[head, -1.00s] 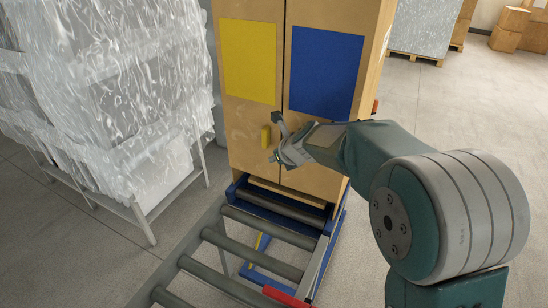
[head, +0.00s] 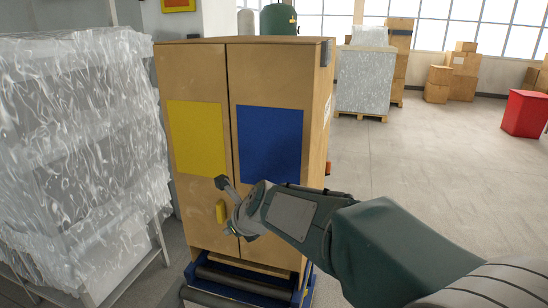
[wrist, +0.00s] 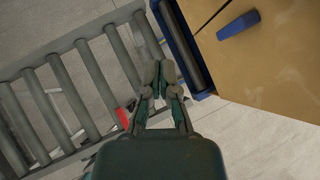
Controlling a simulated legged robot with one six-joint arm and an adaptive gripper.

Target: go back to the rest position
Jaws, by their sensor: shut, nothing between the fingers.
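My gripper (head: 232,230) is in front of the wooden cabinet (head: 320,110), low on its doors, in the head view. It is shut and empty; its fingertips meet in the wrist view (wrist: 160,72), above the roller conveyor and beside the cabinet. The cabinet has two closed doors, one with a yellow panel (head: 196,140) and one with a blue panel (head: 269,142). A yellow handle (head: 221,212) shows just left of my gripper. A blue handle (wrist: 238,25) shows in the wrist view, apart from the fingers; my gripper and arm seem to hide it in the head view.
The cabinet stands on a blue-framed roller conveyor (wrist: 85,85). A rack wrapped in clear film (head: 80,150) stands close on the left. Boxes (head: 460,72), a wrapped pallet load (head: 363,80) and a red bin (head: 525,113) are farther back. The floor at right (head: 430,160) is open.

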